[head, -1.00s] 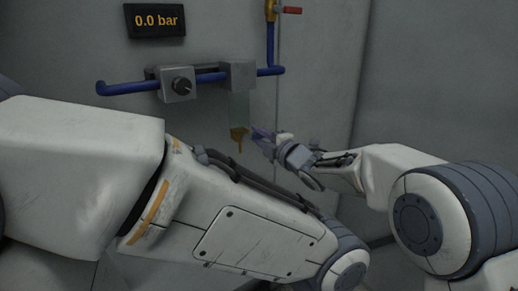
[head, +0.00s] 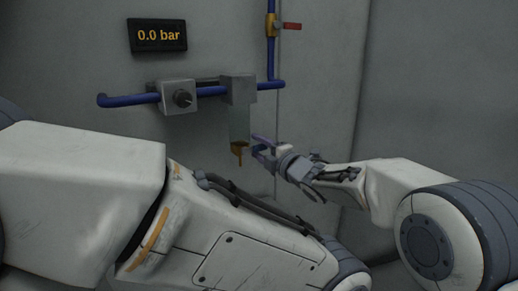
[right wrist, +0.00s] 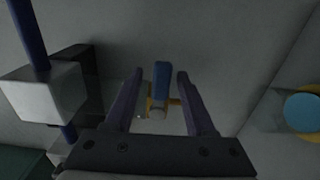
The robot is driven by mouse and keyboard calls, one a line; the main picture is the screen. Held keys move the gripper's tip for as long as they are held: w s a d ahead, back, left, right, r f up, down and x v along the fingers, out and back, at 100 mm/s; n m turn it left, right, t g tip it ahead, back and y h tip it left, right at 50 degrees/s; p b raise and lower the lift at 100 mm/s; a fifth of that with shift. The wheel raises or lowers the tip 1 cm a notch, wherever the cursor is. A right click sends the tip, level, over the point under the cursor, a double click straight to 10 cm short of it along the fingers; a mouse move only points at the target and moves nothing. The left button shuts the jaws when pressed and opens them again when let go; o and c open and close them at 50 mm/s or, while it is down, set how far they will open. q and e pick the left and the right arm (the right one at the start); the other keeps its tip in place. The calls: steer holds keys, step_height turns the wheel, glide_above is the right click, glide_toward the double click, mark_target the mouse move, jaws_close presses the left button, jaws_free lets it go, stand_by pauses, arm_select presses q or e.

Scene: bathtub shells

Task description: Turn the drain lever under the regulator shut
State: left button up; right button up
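The regulator's grey block (head: 238,89) sits on the blue pipe, with a clear bowl (head: 239,123) under it. The brass drain (head: 238,149) with its small lever hangs at the bowl's bottom. My right gripper (head: 258,149) is open just right of the drain. In the right wrist view its two fingers (right wrist: 162,105) stand either side of a brass part (right wrist: 159,104) and a short blue bar (right wrist: 161,72). Nothing looks gripped; whether a finger touches the lever cannot be told. My left arm crosses the foreground; its gripper is out of view.
A display (head: 158,36) reads 0.0 bar. A red-handled valve (head: 291,26) is above right. A blue round part (right wrist: 302,112) shows in the right wrist view.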

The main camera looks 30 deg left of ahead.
steer(key=b+v, duration=0.2)
steer(key=v, duration=0.8)
steer(key=shift+s+d, duration=0.2)
steer(key=shift+d, duration=0.05)
